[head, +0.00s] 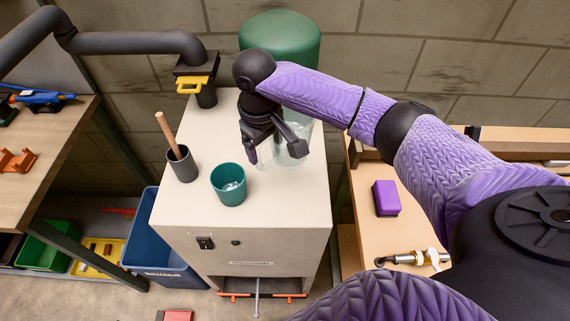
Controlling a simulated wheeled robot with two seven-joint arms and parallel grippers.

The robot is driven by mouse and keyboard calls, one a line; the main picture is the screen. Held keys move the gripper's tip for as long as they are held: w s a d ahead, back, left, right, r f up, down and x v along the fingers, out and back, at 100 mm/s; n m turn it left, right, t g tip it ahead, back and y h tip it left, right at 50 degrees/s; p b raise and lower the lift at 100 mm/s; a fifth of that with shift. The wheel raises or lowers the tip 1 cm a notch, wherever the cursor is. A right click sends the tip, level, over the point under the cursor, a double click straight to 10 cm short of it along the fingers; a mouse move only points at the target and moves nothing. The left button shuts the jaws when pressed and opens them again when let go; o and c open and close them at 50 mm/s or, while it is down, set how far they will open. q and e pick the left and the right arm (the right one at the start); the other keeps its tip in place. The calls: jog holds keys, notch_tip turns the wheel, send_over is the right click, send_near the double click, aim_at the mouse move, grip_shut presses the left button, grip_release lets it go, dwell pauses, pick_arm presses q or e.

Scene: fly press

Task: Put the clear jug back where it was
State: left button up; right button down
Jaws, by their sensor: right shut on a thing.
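My right gripper (272,148) reaches in from the right over the pale top of the machine cabinet (215,130). It is shut on the clear jug (266,155), whose see-through wall shows faintly between and below the dark fingers. The gripper hides much of the jug, and I cannot tell whether its base touches the cabinet top. A teal cup (229,184) with something pale inside stands on the top, just in front and to the left of the jug. My left gripper is not in view.
A dark cup with a wooden-handled tool (182,163) stands at the left of the top. Behind is a green dome (281,36); a yellow-handled pipe fitting (194,86) is at back left. A purple block (386,198) lies on the right bench. The front of the top is clear.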

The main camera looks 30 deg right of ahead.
aim_at(267, 165)
notch_tip(267, 165, down, 9)
jog(key=shift+f+b, duration=0.1)
jog(key=shift+b, duration=1.1)
grip_release()
jog(key=r+p, duration=0.1)
jog(key=r, duration=0.3)
jog(key=r+p, duration=0.1)
jog(key=r, duration=0.3)
jog(key=r+p, duration=0.1)
jog(key=r, duration=0.3)
jog(key=shift+a, duration=0.3)
jog(key=shift+r, duration=0.2)
jog(key=shift+s, duration=0.1)
